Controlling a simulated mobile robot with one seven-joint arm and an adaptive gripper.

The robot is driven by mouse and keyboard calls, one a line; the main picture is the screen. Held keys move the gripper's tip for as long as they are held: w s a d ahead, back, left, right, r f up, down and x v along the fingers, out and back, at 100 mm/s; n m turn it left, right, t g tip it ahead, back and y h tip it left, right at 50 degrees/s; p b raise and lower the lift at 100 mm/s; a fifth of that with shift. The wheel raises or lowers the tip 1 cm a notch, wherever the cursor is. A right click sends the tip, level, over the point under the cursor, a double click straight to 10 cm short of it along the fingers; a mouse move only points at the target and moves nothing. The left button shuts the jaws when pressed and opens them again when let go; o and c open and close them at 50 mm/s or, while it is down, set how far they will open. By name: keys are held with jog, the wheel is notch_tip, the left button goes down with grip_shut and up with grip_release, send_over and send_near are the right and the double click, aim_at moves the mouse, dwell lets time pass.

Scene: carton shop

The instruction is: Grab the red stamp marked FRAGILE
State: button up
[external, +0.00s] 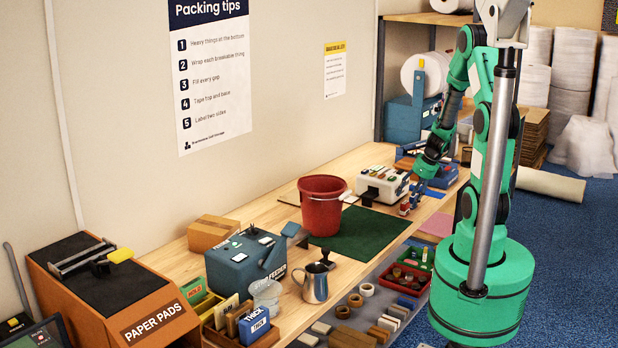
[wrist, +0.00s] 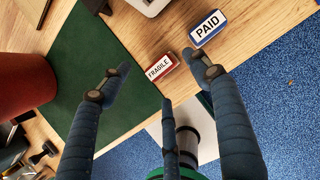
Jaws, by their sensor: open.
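The red stamp marked FRAGILE (wrist: 161,66) lies on the wooden bench near its front edge, right of the green mat. In the external view it seems to be the small red piece (external: 404,210) below my gripper (external: 416,188). In the wrist view my gripper (wrist: 158,80) is open and empty, with its dark blue fingers spread around the stamp's place in the picture. No finger is seen touching it. A blue stamp marked PAID (wrist: 208,27) lies just beyond it to the right, close to the right finger's tip.
A green mat (wrist: 95,85) and a red bucket (external: 322,214) are to the left. A white machine (external: 383,186) stands behind the stamps. A lower shelf with tape rolls and a red tray (external: 404,278) sits below the bench edge. Blue carpet (wrist: 265,95) lies beyond the edge.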

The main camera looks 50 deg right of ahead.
aim_at(406, 202)
jog(key=shift+f, duration=0.1)
dwell(0.3)
jog(key=shift+b+x, duration=1.15)
jog(key=shift+x, duration=1.4)
jog(key=shift+w, duration=0.1)
grip_shut()
